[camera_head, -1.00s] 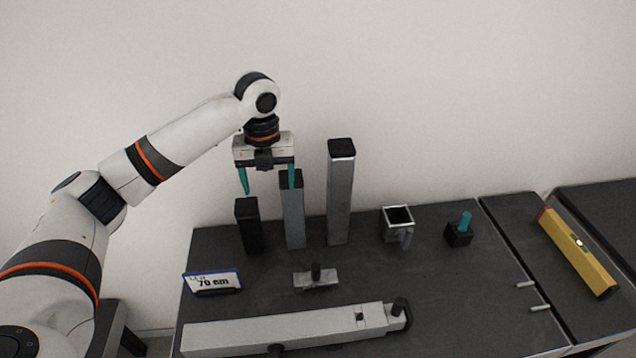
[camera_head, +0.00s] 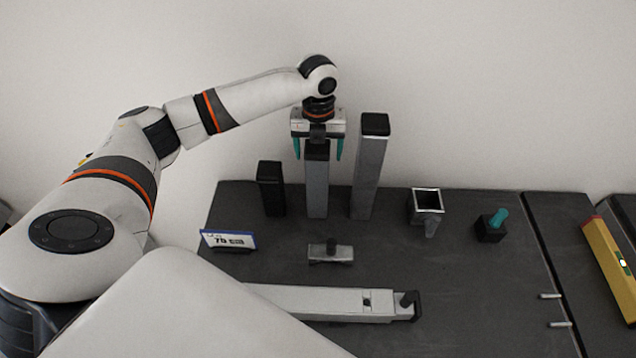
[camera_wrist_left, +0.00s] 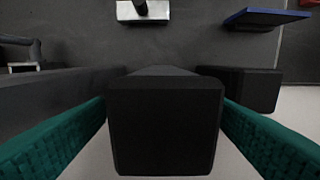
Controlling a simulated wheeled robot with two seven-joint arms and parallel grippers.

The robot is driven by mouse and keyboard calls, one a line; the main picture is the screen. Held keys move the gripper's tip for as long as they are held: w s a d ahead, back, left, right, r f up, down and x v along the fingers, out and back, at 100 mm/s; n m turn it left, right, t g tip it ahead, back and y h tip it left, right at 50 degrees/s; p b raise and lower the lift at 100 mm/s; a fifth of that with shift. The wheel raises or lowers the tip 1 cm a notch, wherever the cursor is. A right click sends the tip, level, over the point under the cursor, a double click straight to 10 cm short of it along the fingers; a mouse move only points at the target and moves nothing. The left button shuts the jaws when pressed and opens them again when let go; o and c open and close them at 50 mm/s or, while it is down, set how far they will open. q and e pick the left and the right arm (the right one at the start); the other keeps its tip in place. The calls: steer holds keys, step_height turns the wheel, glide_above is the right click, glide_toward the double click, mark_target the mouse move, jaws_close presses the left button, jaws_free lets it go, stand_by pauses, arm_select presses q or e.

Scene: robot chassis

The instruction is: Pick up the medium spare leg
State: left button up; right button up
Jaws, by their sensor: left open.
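Three upright legs stand in a row at the back of the dark table. The medium spare leg (camera_head: 316,185) is the grey middle one with a black top. My left gripper (camera_head: 318,152) is open above and around its top, one teal finger on each side. In the left wrist view the black top of the medium leg (camera_wrist_left: 165,125) sits between the two teal fingers (camera_wrist_left: 165,135), with a gap visible on each side. The short black leg (camera_head: 271,190) is to its left and the tall grey leg (camera_head: 369,168) to its right. My right gripper is not in view.
A sign (camera_head: 228,240) reading about 75 cm, a small grey T-shaped piece (camera_head: 330,253) and a long grey beam (camera_head: 330,303) lie in front. A square metal cup (camera_head: 426,205), a black block with teal peg (camera_head: 491,229) and a yellow level (camera_head: 608,262) are right.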

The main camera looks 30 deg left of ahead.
mark_target(318, 183)
arm_select(q)
steer(key=shift+a+f+p, duration=0.1)
steer(key=shift+f+p, duration=0.5)
steer(key=shift+f, duration=1.5)
steer(key=shift+c, duration=0.6)
jaws_close()
steer(key=shift+r, duration=0.1)
